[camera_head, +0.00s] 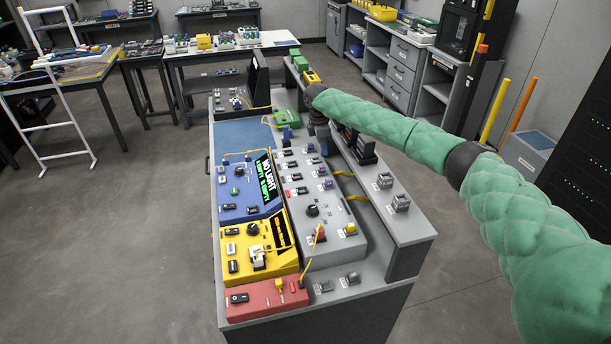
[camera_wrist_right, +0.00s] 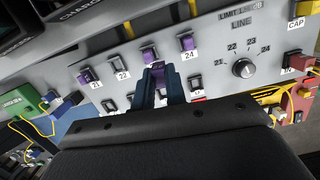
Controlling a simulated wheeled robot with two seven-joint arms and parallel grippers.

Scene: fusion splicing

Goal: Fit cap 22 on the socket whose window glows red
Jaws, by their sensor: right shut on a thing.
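My right gripper (camera_head: 321,140) is above the far right part of the grey panel (camera_head: 336,222). In the right wrist view the gripper's dark fingers (camera_wrist_right: 158,84) are shut on a small purple cap (camera_wrist_right: 157,67), whose number I cannot read. The cap is over the panel, in front of the row of numbered posts. My left gripper is out of view.
A black dial (camera_wrist_right: 243,68) stands right of the posts. A blue unit (camera_head: 243,187) with a NO LIGHT display, a yellow unit (camera_head: 238,267) and a red unit (camera_head: 249,302) sit left and in front. Yellow cables cross the bench. A raised grey shelf (camera_head: 414,228) runs along the right.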

